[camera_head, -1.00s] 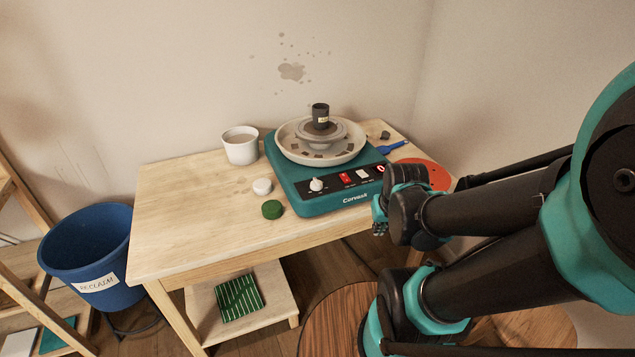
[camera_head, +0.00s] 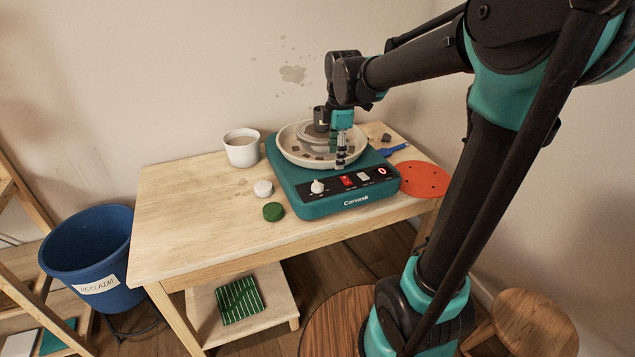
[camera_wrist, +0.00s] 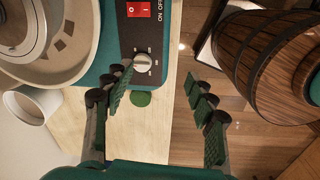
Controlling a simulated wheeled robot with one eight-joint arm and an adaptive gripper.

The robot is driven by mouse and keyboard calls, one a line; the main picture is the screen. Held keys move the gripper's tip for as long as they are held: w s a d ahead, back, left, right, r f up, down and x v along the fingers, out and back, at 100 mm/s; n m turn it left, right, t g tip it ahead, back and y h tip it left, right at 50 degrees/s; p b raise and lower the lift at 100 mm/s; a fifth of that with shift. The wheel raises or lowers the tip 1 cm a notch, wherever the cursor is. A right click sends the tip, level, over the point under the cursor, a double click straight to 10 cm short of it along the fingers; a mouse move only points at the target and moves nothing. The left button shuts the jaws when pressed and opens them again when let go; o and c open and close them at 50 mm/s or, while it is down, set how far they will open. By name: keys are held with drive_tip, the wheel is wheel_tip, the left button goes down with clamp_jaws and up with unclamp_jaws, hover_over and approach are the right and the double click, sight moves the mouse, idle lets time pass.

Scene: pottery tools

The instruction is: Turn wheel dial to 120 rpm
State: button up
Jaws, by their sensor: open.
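The teal pottery wheel (camera_head: 290,188) stands on the wooden table, with a black control panel along its front. Its white dial (camera_head: 317,187) is at the panel's left end and also shows in the wrist view (camera_wrist: 142,62). A red switch (camera_head: 348,181) sits to the right of the dial, and a round red display (camera_head: 382,171) at the panel's right end reads 0. My gripper (camera_head: 341,163) is over the wheel's front right, apart from the dial. In the wrist view my gripper (camera_wrist: 160,100) is open and empty, with the dial beyond its left finger.
An orange disc (camera_head: 423,179) and blue tool (camera_head: 392,149) are right. The table's left is clear.

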sight(318, 183)
drive_tip(key=w+a+r+n+g, duration=0.1)
drive_tip(key=w+a+r+n, duration=0.35)
drive_tip(key=n, duration=0.25)
drive_tip(key=f, duration=1.7)
drive_tip(key=shift+s+a+f, duration=0.25)
drive_tip(key=shift+s+a, duration=0.1)
drive_tip(key=shift+c, duration=0.5)
drive_tip(key=c, duration=1.1)
drive_tip(key=shift+o, duration=0.2)
